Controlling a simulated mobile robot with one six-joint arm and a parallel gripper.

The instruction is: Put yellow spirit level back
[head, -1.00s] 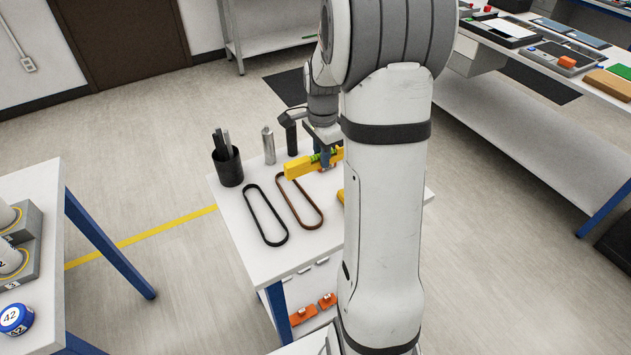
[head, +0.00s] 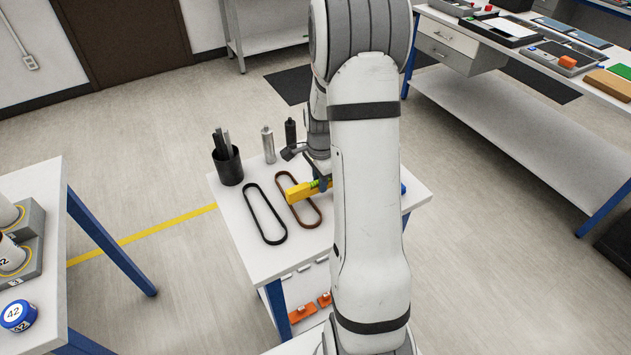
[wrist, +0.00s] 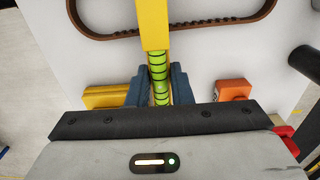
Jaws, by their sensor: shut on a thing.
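The yellow spirit level (head: 302,191) is in my gripper, above the small white table (head: 235,228). In the wrist view the level (wrist: 152,25) runs up from between the jaws, with its green vial section (wrist: 159,75) at the fingers. My gripper (wrist: 159,88) has its blue fingers shut on the level. In the head view my arm hides most of the gripper and the level's right part. I cannot tell whether the level touches the table.
A brown belt (head: 299,210) and a black belt (head: 264,212) lie on the table. A black cup (head: 228,167) with tools and a silver cylinder (head: 268,145) stand at the back. A yellow block (wrist: 105,96) and an orange block (wrist: 233,89) flank the fingers.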

